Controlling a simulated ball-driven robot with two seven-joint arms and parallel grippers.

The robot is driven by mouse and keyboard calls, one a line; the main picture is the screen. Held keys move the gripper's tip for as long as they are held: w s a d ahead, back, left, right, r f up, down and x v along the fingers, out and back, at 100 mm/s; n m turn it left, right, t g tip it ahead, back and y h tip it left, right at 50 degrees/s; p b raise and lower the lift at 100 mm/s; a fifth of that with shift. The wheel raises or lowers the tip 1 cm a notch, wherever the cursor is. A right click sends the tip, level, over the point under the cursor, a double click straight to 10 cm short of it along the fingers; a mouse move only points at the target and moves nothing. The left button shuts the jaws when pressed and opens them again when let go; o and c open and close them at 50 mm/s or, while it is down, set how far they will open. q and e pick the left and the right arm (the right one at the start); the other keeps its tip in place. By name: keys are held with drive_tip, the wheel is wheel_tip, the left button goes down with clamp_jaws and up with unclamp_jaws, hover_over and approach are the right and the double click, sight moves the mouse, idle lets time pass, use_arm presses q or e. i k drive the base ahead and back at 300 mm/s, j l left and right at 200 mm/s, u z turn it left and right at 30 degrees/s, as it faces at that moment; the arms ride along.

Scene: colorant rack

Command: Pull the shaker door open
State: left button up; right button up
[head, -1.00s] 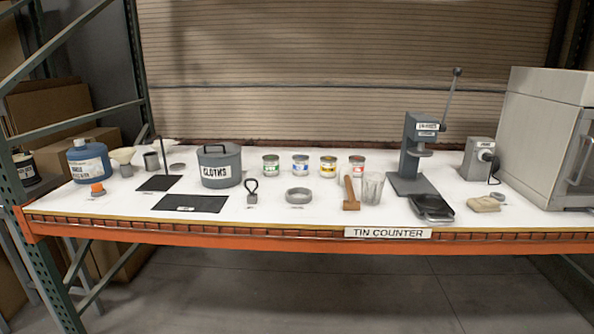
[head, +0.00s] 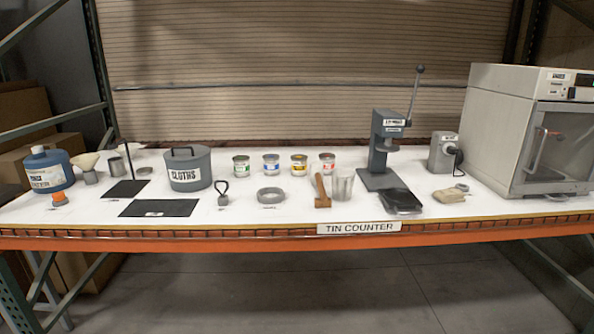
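The shaker (head: 492,125) is a large beige box at the right end of the white counter. Its door (head: 560,140) is a framed clear panel on the front and looks shut. A red and grey handle-like part (head: 540,148) shows at the door; I cannot tell whether it is on the door or behind the panel. The right side of the shaker is cut off by the picture edge. Neither of my grippers is in view.
Left of the shaker stand a grey socket box (head: 443,152) and a lever press (head: 385,150). A folded cloth (head: 449,195) and a black tray (head: 401,201) lie near the front edge. Small tins, a mallet (head: 322,190) and a CLOTHS bin (head: 188,168) stand further left.

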sight(519, 187)
drive_tip(key=z, duration=1.55)
drive_tip(key=i+l, duration=0.15)
drive_tip(key=i, duration=0.15)
